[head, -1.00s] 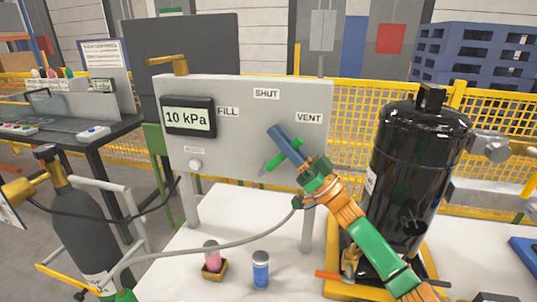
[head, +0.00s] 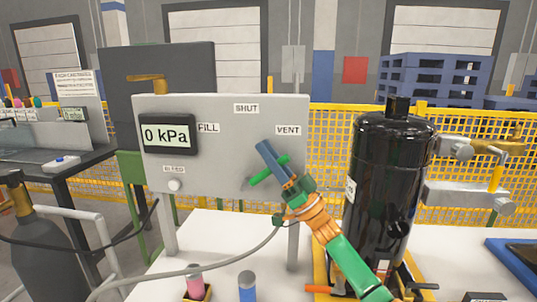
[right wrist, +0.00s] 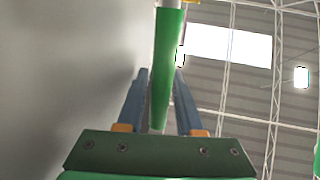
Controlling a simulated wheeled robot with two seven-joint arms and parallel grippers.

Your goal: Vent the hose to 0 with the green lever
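The grey panel (head: 215,205) stands upright with FILL, SHUT and VENT labels. Its gauge (head: 167,135) reads 0 kPa. The green lever (head: 262,177) slants across the panel's right part, with its upper right end below the VENT label (head: 288,130). My right gripper (head: 265,150) reaches up to it from the lower right, and its blue fingers cover the lever's middle. The hose (head: 215,268) curves in front of the panel. My left gripper is not in view.
A black tank (head: 385,190) stands close to the right of my right arm. A dark cylinder (head: 35,245) is at the left.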

